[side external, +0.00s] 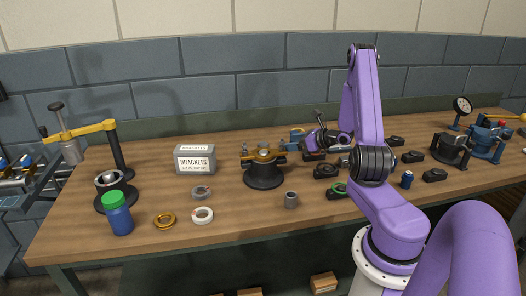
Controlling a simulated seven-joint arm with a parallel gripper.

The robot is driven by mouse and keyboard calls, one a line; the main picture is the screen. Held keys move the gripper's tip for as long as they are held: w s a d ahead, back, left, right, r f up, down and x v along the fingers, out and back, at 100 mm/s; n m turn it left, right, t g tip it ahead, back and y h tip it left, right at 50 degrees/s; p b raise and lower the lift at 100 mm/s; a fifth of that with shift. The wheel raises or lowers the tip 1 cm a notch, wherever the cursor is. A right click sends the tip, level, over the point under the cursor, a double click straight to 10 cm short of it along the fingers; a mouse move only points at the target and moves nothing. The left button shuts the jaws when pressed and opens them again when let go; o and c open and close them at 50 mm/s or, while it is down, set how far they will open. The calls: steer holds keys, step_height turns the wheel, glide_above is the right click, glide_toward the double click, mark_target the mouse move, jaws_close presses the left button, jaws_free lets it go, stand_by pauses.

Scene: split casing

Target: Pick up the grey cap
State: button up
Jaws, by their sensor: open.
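A small grey cylindrical piece (291,200) stands upright near the front middle of the bench. A flat grey ring-like piece (201,192) lies further left, behind a white ring. I cannot tell for certain which of these is the grey cap. My gripper (314,148) is at the end of the purple arm, behind and to the right of the grey cylinder and apart from both grey pieces. It is open; its fingers are small and partly lost among dark parts behind. No held thing shows.
A dark round fixture (263,173) stands mid-bench, near a brackets box (195,159). Several black blocks crowd the right.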

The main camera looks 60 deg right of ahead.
mark_target(265, 144)
steer(key=x, duration=1.5)
steer(key=shift+w+f, duration=0.1)
steer(key=shift+w, duration=0.05)
steer(key=c, duration=1)
steer(key=shift+d, duration=0.1)
steer(key=shift+c, duration=1.4)
steer(key=shift+r, duration=0.2)
